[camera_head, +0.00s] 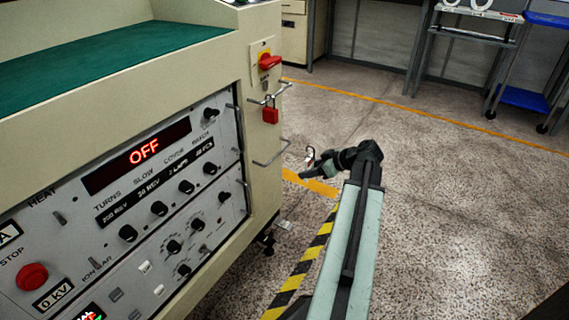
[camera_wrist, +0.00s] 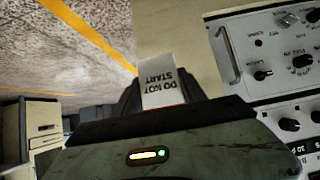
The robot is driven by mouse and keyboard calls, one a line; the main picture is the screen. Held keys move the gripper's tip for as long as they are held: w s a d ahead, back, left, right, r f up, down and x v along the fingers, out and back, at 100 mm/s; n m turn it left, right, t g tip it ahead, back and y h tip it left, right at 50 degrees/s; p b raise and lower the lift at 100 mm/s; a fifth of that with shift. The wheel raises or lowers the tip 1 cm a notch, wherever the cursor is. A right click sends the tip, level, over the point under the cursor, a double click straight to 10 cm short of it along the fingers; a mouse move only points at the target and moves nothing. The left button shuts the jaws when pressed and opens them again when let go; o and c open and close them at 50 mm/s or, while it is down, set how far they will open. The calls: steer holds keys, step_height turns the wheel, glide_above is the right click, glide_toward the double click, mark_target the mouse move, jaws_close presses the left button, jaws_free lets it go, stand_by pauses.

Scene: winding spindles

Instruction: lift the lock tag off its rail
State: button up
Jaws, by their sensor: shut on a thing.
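A white tag (camera_wrist: 158,88) printed "DO NOT START" stands between my gripper's jaws (camera_wrist: 160,98) in the wrist view, with a little red at its base. In the head view my gripper (camera_head: 312,166) is to the right of the cream cabinet's corner, and the small white tag (camera_head: 310,154) shows at its tip. A bent metal rail (camera_head: 272,97) sticks out from the cabinet's corner panel. A red padlock (camera_head: 270,115) hangs below it, apart from my gripper. In the head view the tag appears clear of this rail. The jaws partly hide the tag's lower end.
A second metal bar (camera_head: 272,163) juts from the cabinet just left of my gripper. A red rotary switch (camera_head: 269,62) sits above the rail. The control panel reads OFF (camera_head: 144,151). Open speckled floor (camera_head: 450,200) lies to the right.

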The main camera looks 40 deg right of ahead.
steer(key=s, duration=0.1)
steer(key=s+r+p, duration=0.1)
steer(key=s, duration=0.1)
steer(key=s+d+r, duration=0.1)
steer(key=s, duration=0.1)
steer(key=shift+d, duration=0.1)
